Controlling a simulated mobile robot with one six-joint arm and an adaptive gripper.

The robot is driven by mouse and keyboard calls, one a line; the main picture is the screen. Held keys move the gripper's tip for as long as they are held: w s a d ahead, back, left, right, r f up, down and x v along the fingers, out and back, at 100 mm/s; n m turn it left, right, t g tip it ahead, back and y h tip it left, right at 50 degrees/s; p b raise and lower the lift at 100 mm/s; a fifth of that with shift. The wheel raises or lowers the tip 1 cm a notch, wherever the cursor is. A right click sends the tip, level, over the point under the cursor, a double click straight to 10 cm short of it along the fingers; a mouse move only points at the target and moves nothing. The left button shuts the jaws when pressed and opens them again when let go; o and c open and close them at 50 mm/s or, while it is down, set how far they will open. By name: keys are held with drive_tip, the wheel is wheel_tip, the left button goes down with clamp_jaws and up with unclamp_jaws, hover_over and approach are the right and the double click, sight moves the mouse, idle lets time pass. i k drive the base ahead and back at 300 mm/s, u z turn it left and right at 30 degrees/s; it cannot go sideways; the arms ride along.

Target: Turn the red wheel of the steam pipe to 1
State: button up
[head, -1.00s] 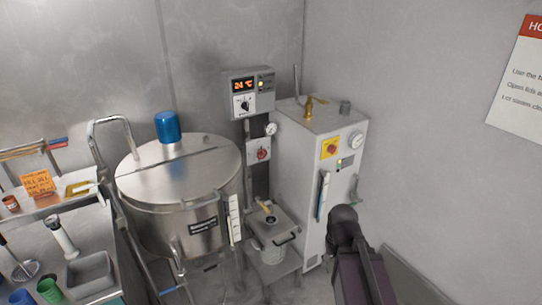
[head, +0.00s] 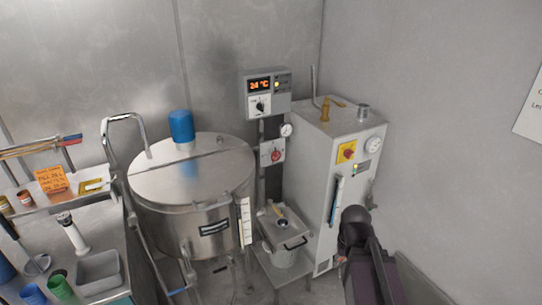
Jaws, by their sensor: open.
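The red wheel (head: 276,155) is a small round red part on a pale square plate (head: 265,147). The plate is mounted on a pipe on the back wall, just below the temperature control box (head: 264,94). Marks on the plate are too small to read, so the wheel's setting cannot be told. A round gauge (head: 286,130) sits at the plate's upper right. A dark part of my arm shows at the bottom right, well in front of and to the right of the wheel. My gripper's fingers are not visible.
A steel kettle (head: 160,190) with a blue motor (head: 181,126) stands left of the wheel. A tall pale cabinet (head: 310,165) stands to the right. A lidded bucket on a stand (head: 283,225) is below. A cluttered steel bench (head: 98,235) fills the left.

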sight(273, 154)
drive_tip(key=i, duration=0.85)
drive_tip(key=z, duration=0.05)
